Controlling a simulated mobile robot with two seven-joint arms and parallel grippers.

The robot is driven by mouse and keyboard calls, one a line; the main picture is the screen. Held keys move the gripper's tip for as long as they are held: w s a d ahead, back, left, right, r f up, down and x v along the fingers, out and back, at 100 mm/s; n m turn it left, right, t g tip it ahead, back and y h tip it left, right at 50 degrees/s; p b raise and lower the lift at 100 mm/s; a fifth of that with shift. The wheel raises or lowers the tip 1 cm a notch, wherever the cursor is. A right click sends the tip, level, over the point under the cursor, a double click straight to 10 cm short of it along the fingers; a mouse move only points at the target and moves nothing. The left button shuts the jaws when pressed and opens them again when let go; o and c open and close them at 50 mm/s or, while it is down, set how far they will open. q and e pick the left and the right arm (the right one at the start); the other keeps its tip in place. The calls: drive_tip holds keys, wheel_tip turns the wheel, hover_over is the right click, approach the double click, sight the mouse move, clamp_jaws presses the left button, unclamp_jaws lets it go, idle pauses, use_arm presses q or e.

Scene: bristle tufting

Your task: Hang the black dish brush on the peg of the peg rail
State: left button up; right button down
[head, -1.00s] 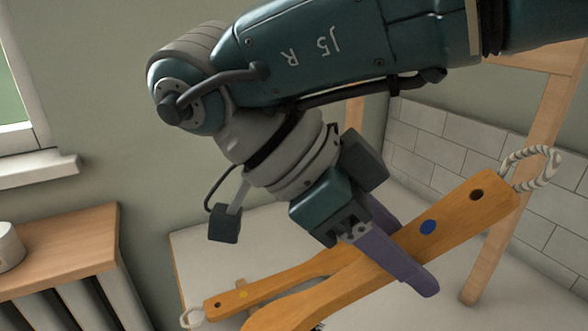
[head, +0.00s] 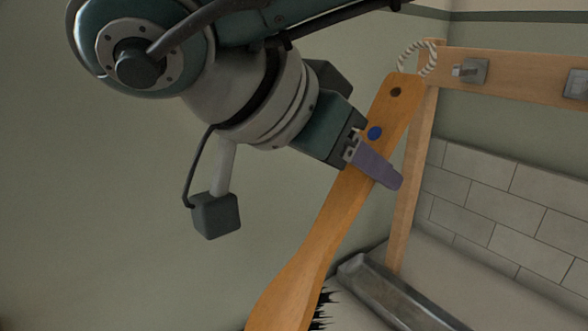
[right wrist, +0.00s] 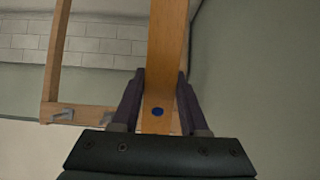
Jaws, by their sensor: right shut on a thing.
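The black dish brush (head: 340,215) has a wooden handle with a blue dot, a hole and a striped cord loop (head: 414,58) at its top end. Some black bristles (head: 320,305) show at the bottom; its head runs out of the picture. My right gripper (head: 378,168) is shut on the handle just below the blue dot, and the brush hangs steeply tilted. The handle also shows between the fingers in the right wrist view (right wrist: 168,55). The wooden peg rail (head: 520,75) carries metal pegs (head: 468,71). The loop appears left of the nearest peg, overlapping the rail's left end in the picture.
A wooden post (head: 410,190) stands under the rail's left end. A grey metal tray-like object (head: 385,295) lies below on a pale surface. White tiles (head: 475,170) cover the wall under the rail. The wall to the left is bare.

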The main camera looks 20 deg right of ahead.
drive_tip(key=shift+d, duration=0.6)
drive_tip(key=w+d+f, duration=0.1)
drive_tip(key=w+d, duration=0.2)
drive_tip(key=d, duration=0.5)
drive_tip(key=shift+w+f+b, duration=0.3)
drive_tip(key=shift+f, duration=0.1)
drive_tip(key=shift+d, duration=0.1)
drive_tip(key=shift+c, duration=1.7)
unclamp_jaws()
drive_tip(key=shift+r, duration=0.1)
